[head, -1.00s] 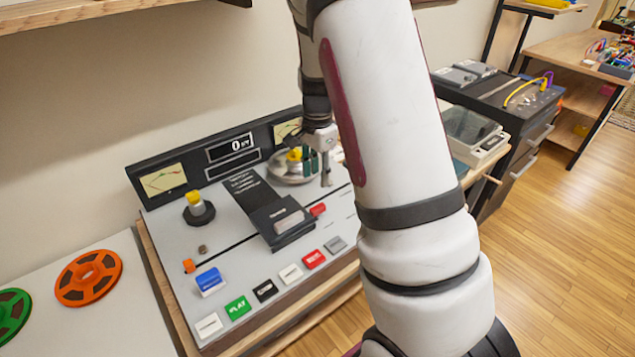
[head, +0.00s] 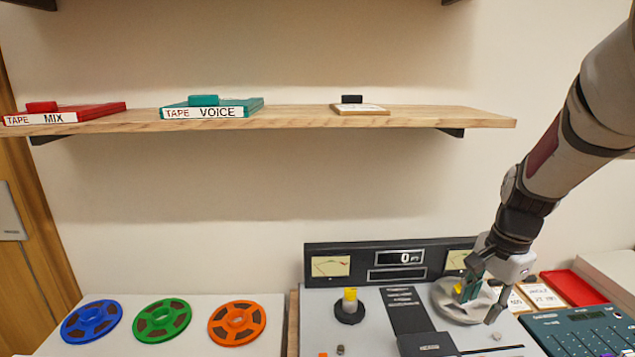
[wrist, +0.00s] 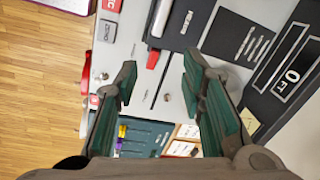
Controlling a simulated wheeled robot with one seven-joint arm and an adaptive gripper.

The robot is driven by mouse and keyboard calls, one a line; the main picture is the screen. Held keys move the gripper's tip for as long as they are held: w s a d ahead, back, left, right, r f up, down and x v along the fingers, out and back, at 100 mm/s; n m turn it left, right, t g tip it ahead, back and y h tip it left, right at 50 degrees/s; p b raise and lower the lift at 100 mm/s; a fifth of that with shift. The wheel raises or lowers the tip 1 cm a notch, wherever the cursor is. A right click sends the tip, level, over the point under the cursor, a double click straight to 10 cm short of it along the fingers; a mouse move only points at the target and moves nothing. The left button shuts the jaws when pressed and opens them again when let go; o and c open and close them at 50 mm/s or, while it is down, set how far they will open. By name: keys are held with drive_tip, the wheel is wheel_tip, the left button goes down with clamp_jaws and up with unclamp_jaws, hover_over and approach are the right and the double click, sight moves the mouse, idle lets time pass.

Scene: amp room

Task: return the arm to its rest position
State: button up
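My gripper (head: 484,293) is at the right of the head view, at the end of my arm, which comes down from the upper right. It hangs in front of the tape machine's right-hand silver platter (head: 447,301). In the wrist view my gripper (wrist: 158,90) has its two green-padded fingers spread wide apart with nothing held between them. The tape machine (head: 322,303) lies below, with a meter panel and a display reading 0. Part of the platter is hidden behind my gripper.
Blue (head: 91,303), green (head: 142,325) and orange reels (head: 217,334) lie on the left counter. A shelf (head: 290,120) above holds a red MIX box (head: 95,112) and a teal VOICE box (head: 245,106). A teal mixer (head: 560,335) and red tray (head: 572,287) are at right.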

drive_tip(key=s+a+r+n+t, duration=0.2)
drive_tip(key=s+a+r+n, duration=0.55)
drive_tip(key=s+r, duration=0.25)
drive_tip(key=s+a+r+n+t, duration=0.1)
drive_tip(key=s+a+n, duration=0.1)
drive_tip(key=s, duration=0.3)
drive_tip(key=s+a+r+n, duration=0.1)
drive_tip(key=s+a+n, duration=0.1)
drive_tip(key=s+n, duration=0.2)
drive_tip(key=shift+s+a+r+t+h, duration=0.2)
drive_tip(key=shift+s+a+t+h, duration=0.15)
drive_tip(key=shift+s, duration=0.8)
drive_tip(key=shift+n, duration=0.25)
